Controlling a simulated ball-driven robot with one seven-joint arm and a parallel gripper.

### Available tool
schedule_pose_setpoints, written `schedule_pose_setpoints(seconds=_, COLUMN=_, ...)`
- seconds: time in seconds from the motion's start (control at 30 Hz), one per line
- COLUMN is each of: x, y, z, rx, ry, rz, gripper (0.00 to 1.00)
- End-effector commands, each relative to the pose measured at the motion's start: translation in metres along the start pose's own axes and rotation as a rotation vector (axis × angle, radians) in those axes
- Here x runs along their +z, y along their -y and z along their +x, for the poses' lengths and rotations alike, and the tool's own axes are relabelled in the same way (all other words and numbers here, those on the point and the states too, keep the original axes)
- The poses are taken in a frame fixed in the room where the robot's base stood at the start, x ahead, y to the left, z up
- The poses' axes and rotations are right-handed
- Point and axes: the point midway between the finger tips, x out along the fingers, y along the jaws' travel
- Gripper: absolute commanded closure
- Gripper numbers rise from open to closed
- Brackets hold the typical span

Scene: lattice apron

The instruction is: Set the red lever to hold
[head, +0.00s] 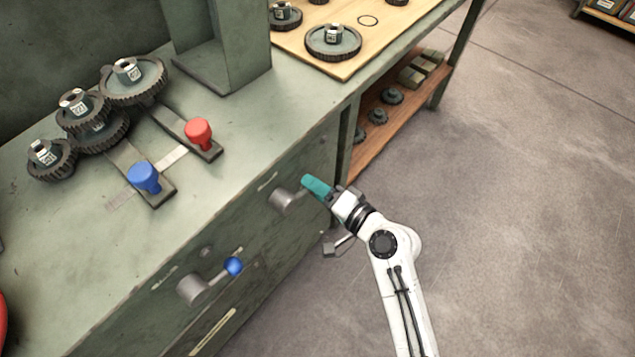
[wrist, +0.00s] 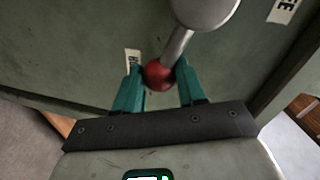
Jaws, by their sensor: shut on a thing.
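The red lever is on the cabinet's front face. Its round red knob (wrist: 158,76) shows in the wrist view, on a grey rod from a round grey hub (wrist: 205,8). The hub also shows in the head view (head: 284,198), where my gripper hides the knob. My gripper (head: 314,186) has teal fingers; in the wrist view (wrist: 159,84) they are shut on the knob, one on each side. One white label (wrist: 132,60) is partly hidden behind the left finger. Another label (wrist: 283,9), cut off at the top right, ends in "EE".
A blue-knobbed lever (head: 233,266) sits lower left on the same front. On the cabinet top are a red-knobbed slider (head: 198,133), a blue-knobbed slider (head: 144,176) and several gears (head: 133,80). An open shelf (head: 390,125) lies to the right. The floor (head: 530,200) is clear.

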Motion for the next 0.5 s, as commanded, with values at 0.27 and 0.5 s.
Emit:
schedule_pose_setpoints(seconds=0.27, x=-0.0001, y=-0.0041, z=-0.0004, rx=0.003, ry=0.002, rz=0.032, gripper=1.0)
schedule_pose_setpoints(seconds=0.5, x=0.0002, y=-0.0046, z=-0.0004, rx=0.004, ry=0.002, rz=0.033, gripper=1.0)
